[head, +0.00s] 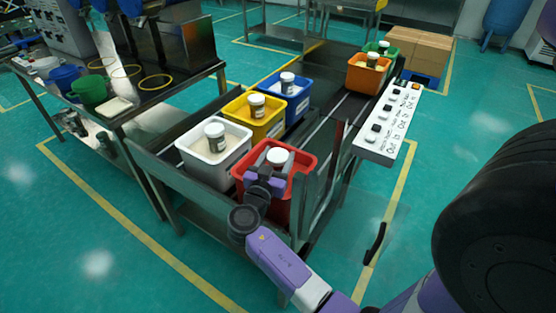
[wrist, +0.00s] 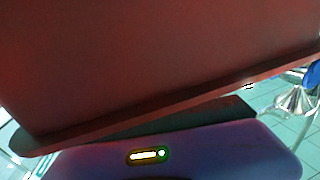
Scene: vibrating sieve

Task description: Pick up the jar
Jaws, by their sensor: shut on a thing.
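The jar (head: 278,155) with a white lid is at the red bin (head: 308,158) at the near end of the table; its lower part is hidden behind my gripper. My gripper (head: 266,178) reaches over the near rim of the red bin and is shut on the jar. In the wrist view, the dark red wall of the bin (wrist: 150,60) fills most of the picture, close to my gripper's purple body. The jar and the fingertips do not show there.
Similar jars stand in the white bin (head: 187,151), yellow bin (head: 269,125), blue bin (head: 297,106) and orange bin (head: 362,80). A white switch panel (head: 388,125) is on the table's right side. A table with sieve rings (head: 156,82) stands left. Green floor is open in front.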

